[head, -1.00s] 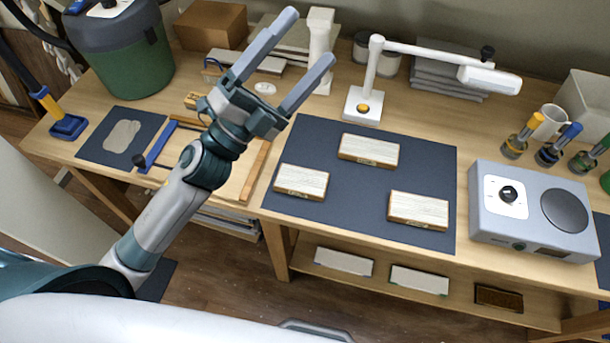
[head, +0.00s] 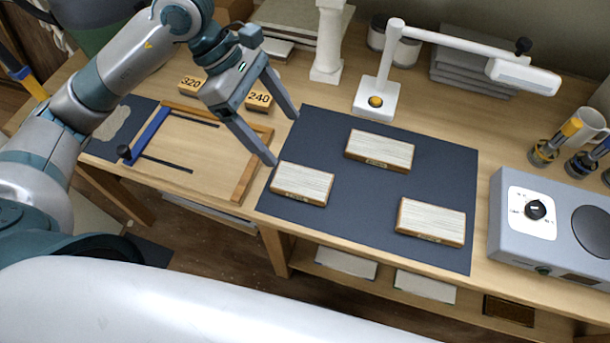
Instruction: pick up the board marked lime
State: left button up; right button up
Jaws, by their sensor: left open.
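Three pale wood-grain boards with brown edges lie apart on a dark mat (head: 350,225). One board is at the left (head: 302,184), one at the back middle (head: 380,150), one at the front right (head: 431,221). Each has a small label on its front edge, too small to read, so I cannot tell which is marked lime. My left gripper (head: 284,140) is open and empty, fingers pointing down and right, above the mat's left edge, just behind and left of the left board. My right gripper is not in view.
A wooden frame (head: 240,180) with a blue bar lies left of the mat, near blocks marked 320 and 240 (head: 259,101). A white lamp (head: 376,98) stands behind the mat. A grey box with a dial (head: 534,210) stands at the right.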

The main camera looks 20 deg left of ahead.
pick_arm(q)
jog(key=a, duration=0.1)
jog(key=w+a+y, duration=0.1)
jog(key=a, duration=0.1)
jog(key=shift+w+a+f+t+y, duration=0.15)
jog(key=shift+w+f+t+y, duration=0.05)
jog(key=shift+f+t+y, duration=0.1)
jog(key=p, duration=0.4)
send_over(290, 175)
notch_tip(290, 175, down, 10)
jog(key=shift+a+f, duration=0.15)
jog(key=shift+f, duration=0.45)
